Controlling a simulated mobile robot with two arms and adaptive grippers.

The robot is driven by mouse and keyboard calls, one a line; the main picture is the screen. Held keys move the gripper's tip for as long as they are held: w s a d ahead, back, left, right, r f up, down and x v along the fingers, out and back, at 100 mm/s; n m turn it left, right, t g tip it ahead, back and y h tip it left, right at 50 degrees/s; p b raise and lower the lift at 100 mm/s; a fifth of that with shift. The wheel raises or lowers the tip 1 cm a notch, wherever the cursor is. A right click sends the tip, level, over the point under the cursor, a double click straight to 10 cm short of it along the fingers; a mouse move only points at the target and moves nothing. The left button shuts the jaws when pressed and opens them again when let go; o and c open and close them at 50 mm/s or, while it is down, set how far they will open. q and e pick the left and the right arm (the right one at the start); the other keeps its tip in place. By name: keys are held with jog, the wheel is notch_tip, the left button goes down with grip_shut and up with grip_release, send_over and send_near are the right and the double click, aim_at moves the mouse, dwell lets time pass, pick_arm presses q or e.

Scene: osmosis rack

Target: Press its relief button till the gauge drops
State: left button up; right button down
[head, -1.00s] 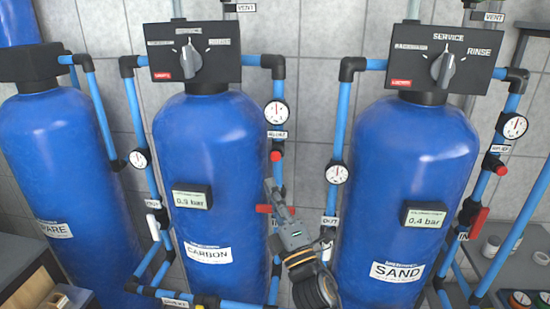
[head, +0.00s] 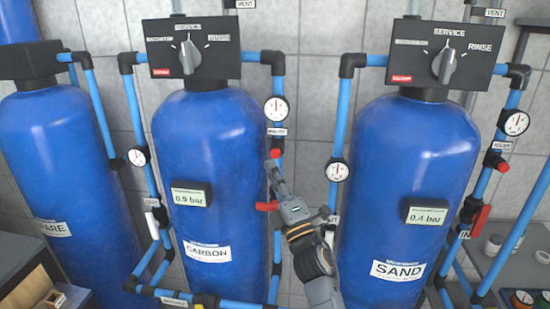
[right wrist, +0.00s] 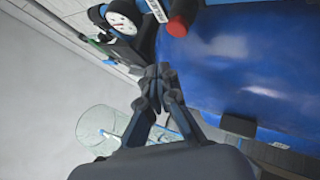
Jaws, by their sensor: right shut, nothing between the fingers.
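The carbon tank (head: 210,135) stands in the middle, its display (head: 190,195) reading 0.9 bar. On the pipe at its right is a round gauge (head: 276,108) with a label below it, then a red relief button (head: 275,154). My right gripper (head: 273,170) is shut and empty, its tip just below the red button; I cannot tell if they touch in the head view. In the right wrist view the shut fingers (right wrist: 155,75) show below and left of the red button (right wrist: 182,18), apart from it in the picture. The gauge (right wrist: 122,20) shows there too.
A red valve handle (head: 266,206) is on the same pipe, beside my right gripper. The sand tank (head: 405,160) at the right has its own gauge (head: 515,123), red button (head: 502,166) and display (head: 428,214) reading 0.4 bar. A spare tank (head: 70,150) is at the left.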

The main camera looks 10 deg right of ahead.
aim_at(275, 153)
jog(key=shift+w+d+b, duration=0.25)
jog(key=shift+w+b, duration=0.05)
jog(key=shift+w, duration=0.45)
jog(key=shift+w+d+b, duration=0.2)
jog(key=shift+w+b, duration=0.1)
jog(key=shift+w, duration=0.4)
jog(key=shift+w, duration=0.15)
dwell(0.3)
jog(key=shift+w+d+b, duration=0.15)
jog(key=shift+w+b, duration=0.1)
jog(key=shift+b, duration=0.05)
jog(key=shift+w+d+b, duration=0.15)
jog(key=shift+w+b, duration=0.2)
jog(key=shift+w, duration=0.1)
dwell(0.7)
jog(key=shift+s, duration=0.15)
dwell(0.9)
jog(key=shift+s+a+p, duration=0.25)
jog(key=shift+s+p, duration=0.05)
jog(key=shift+s, duration=0.45)
